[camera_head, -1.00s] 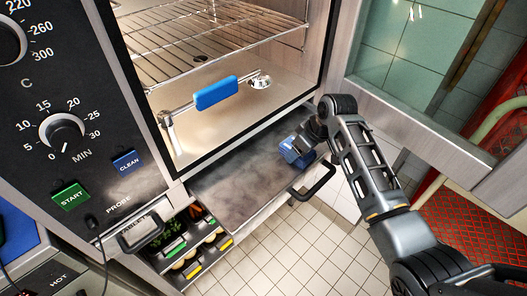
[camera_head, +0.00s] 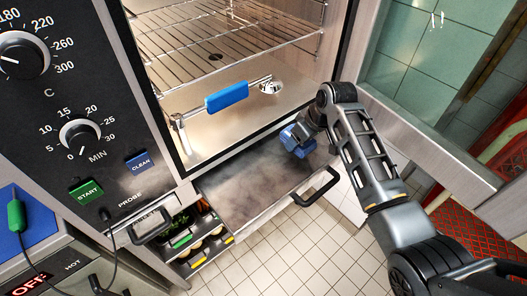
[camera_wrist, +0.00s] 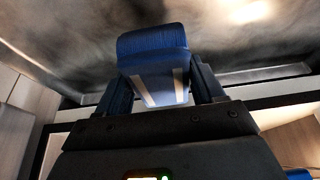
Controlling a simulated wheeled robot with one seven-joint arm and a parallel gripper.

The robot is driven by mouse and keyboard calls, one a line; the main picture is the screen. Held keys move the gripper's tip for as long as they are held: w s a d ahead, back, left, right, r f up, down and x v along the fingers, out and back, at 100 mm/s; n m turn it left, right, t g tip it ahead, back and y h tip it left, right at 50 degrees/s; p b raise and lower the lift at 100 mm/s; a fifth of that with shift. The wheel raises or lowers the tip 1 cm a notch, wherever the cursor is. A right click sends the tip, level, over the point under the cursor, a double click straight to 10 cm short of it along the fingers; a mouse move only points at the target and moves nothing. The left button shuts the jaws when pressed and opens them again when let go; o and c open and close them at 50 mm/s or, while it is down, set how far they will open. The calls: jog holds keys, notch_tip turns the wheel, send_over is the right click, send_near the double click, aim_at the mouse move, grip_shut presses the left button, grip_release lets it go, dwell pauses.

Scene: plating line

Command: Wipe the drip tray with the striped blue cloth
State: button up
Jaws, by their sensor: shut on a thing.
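The drip tray (camera_head: 245,190) is a flat metal pan with dark smudges, pulled out below the open oven. My gripper (camera_head: 302,134) is over the right part of the tray, shut on the folded blue cloth (camera_head: 297,142). In the wrist view the cloth (camera_wrist: 152,50) sits between both fingers, with pale stripes on its near face. It appears to be against the smudged tray surface (camera_wrist: 240,45), but the contact itself is hidden. Dark smears cover much of the tray.
The oven chamber above holds wire racks (camera_head: 225,40) and a bar with a blue grip (camera_head: 227,95). The tray's black handle (camera_head: 318,188) sticks out in front. The open glass door (camera_head: 410,60) stands right of my arm. A drawer of food pans (camera_head: 190,240) is at lower left.

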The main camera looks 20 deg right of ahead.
jog(key=shift+r, duration=1.75)
